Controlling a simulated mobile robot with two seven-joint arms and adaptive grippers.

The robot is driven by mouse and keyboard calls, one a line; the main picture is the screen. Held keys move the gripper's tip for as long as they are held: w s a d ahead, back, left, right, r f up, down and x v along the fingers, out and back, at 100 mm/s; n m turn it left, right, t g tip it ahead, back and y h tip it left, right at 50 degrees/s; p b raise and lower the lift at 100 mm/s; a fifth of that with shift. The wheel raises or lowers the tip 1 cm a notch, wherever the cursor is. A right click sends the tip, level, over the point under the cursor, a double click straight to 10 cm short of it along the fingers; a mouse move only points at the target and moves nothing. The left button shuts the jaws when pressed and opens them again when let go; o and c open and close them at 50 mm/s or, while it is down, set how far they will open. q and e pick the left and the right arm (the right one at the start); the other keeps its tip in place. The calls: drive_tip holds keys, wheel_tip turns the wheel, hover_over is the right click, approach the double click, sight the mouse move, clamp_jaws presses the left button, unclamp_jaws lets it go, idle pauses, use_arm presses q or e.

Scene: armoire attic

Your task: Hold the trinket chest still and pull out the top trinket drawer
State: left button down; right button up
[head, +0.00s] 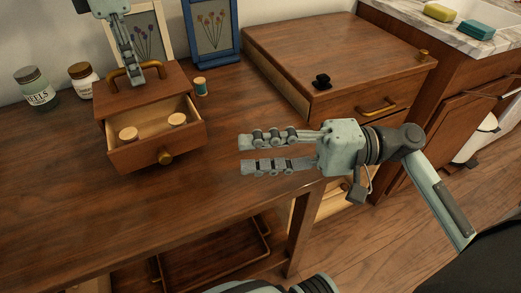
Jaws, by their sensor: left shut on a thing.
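The trinket chest (98,103) is a small brown wooden box at the left of the wooden table, with a brass handle (112,73) on top. Its trinket drawer (138,152) stands out of the front, open at the top, with a round brass knob (165,157). Two small pale-topped round items (128,133) are inside the drawer. My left gripper (135,80) comes down from above and is shut on the chest's handle; its fingers hide part of the handle. My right gripper (243,154) is open and empty, to the right of the drawer and apart from it.
Two jars (36,92) stand left of the chest, a small spool (200,86) right of it, and framed flower pictures (213,32) behind. A wooden cabinet (330,50) with a black item (321,81) on it stands at the right. The table's front left is clear.

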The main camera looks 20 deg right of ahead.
use_arm(q)
drive_tip(key=c, duration=1.5)
unclamp_jaws()
drive_tip(key=shift+c, duration=0.2)
wheel_tip(320, 180, up, 12)
